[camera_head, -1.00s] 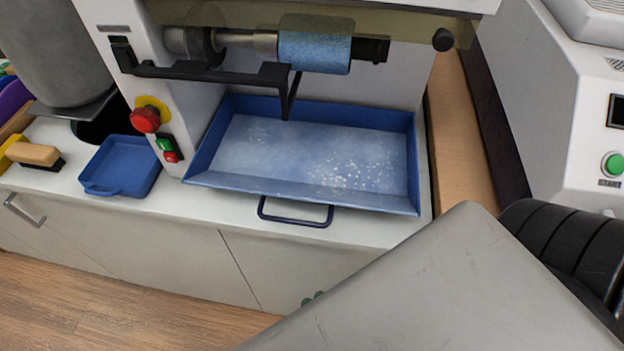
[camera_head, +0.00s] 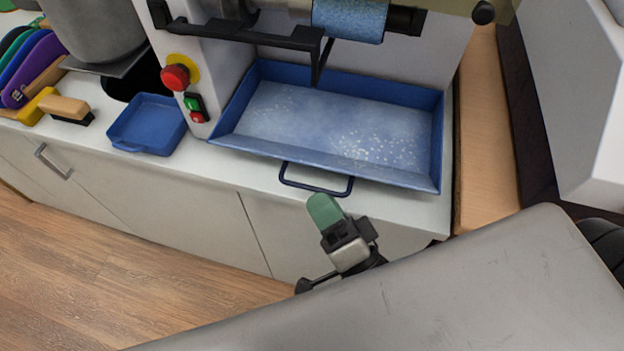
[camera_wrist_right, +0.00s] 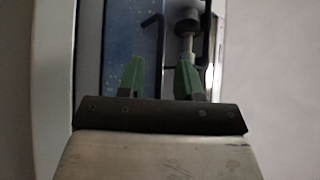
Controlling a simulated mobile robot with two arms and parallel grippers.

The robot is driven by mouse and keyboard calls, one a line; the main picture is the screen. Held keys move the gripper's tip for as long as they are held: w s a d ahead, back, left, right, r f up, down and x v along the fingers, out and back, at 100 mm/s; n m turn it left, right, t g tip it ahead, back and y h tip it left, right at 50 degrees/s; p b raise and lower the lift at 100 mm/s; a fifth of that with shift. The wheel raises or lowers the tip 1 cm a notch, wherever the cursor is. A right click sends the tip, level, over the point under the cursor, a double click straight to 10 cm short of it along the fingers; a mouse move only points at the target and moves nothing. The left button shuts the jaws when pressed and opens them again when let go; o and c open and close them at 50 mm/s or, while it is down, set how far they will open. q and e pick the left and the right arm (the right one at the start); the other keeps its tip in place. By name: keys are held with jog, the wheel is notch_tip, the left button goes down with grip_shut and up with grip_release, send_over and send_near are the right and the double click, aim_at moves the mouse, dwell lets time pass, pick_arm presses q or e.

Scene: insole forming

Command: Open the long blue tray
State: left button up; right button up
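The long blue tray (camera_head: 437,150) sits under the roller machine in the head view, with pale dust and flecks on its floor. Its dark loop handle (camera_head: 318,191) sticks out at the front over the counter edge. My left gripper is not in view.
A small blue tray (camera_head: 150,125) and a brush (camera_head: 66,109) stand on the counter at left. A red stop button (camera_head: 176,77) is on the machine. A black bar (camera_head: 240,34) hangs over the long tray. A wooden strip (camera_head: 480,130) runs along its right.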

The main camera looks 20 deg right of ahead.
aim_at(312, 187)
jog(key=shift+x, duration=1.7)
grip_shut()
